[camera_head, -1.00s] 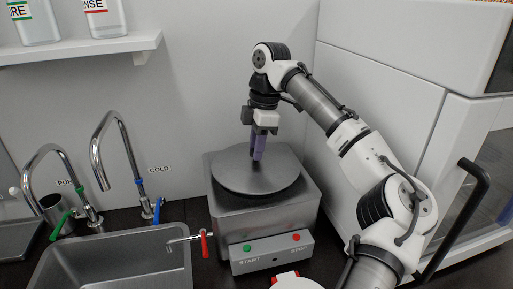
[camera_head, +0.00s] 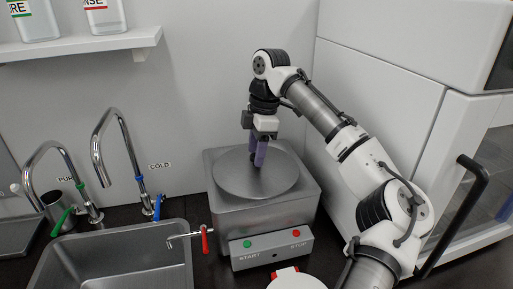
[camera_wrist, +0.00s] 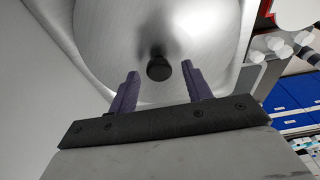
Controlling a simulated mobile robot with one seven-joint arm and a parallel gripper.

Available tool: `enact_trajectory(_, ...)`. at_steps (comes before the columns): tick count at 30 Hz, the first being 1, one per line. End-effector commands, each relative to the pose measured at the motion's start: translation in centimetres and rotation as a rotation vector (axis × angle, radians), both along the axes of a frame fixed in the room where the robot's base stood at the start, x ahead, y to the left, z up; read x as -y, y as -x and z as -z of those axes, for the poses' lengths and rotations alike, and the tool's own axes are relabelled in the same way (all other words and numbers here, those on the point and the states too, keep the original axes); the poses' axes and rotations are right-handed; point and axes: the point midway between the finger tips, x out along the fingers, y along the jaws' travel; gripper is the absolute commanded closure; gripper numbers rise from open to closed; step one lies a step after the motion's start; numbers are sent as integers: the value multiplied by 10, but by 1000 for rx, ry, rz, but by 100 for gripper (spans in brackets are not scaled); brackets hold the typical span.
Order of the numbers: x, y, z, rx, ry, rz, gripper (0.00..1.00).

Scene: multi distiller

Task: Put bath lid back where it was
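The round grey metal bath lid (camera_head: 245,180) lies flat on top of the square metal bath (camera_head: 262,216), seated in its round opening with no gap showing. In the wrist view the lid (camera_wrist: 120,40) has a small black knob (camera_wrist: 158,70) at its middle. My gripper (camera_head: 259,162) is above the lid with its purple fingers pointing down. In the wrist view my gripper (camera_wrist: 160,72) is open, its two fingers apart on either side of the knob, with clear space between them and it.
A sink (camera_head: 115,262) with taps is at the left, and a red-handled outlet tap (camera_head: 204,238) sticks out beside the bath. A large white cabinet (camera_head: 385,95) with a black handle (camera_head: 466,215) stands close at the right. A shelf (camera_head: 80,47) with bottles is upper left.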

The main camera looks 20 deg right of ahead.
Motion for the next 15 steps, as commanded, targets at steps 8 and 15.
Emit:
enact_trajectory(8, 0, 0, 0, 0, 0, 0, 50)
enact_trajectory(15, 1, 0, -17, 2, 1, 1, 50)
